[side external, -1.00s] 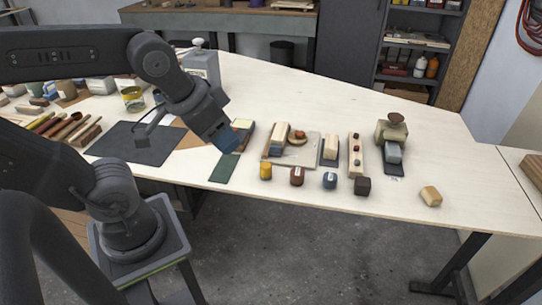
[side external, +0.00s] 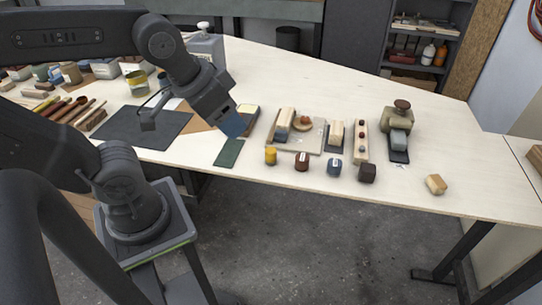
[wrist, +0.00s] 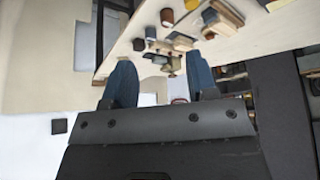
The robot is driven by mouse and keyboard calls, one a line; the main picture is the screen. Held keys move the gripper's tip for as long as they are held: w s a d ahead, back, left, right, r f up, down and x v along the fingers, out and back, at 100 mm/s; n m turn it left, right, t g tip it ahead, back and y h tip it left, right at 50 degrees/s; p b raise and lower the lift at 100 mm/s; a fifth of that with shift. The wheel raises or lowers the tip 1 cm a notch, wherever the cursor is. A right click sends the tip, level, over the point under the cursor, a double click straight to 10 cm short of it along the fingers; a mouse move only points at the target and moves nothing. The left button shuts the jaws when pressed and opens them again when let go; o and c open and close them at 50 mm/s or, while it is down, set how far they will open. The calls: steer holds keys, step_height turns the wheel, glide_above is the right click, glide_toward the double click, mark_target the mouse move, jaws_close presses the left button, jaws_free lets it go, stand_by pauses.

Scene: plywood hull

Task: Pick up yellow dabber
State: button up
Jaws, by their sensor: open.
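The yellow dabber (side external: 271,156) is a small yellow cylinder standing upright near the table's front edge, at the left end of a row of small dabbers. In the wrist view a small yellow thing at the top edge (wrist: 192,4) looks like the same dabber. My gripper (side external: 237,122) is above the table, up and to the left of the yellow dabber and apart from it. In the wrist view my gripper's two blue fingers (wrist: 162,78) are spread with nothing held between them.
To the right of it stand a dark red dabber (side external: 302,162), a blue dabber (side external: 334,168) and a black block (side external: 367,173). A green mat (side external: 229,153) lies to its left. A board with blocks (side external: 308,140) lies behind it. The table's front edge is close.

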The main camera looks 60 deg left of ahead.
steer(key=shift+o, duration=0.5)
steer(key=n+g, duration=0.6)
steer(key=n, duration=1.2)
glide_above(271, 150)
step_height(271, 150, down, 6)
step_height(271, 150, down, 8)
steer(key=shift+w+f, duration=0.15)
steer(key=shift+s+f, duration=0.2)
steer(key=shift+f, duration=2.4)
steer(key=shift+c, duration=0.4)
steer(key=c, duration=0.9)
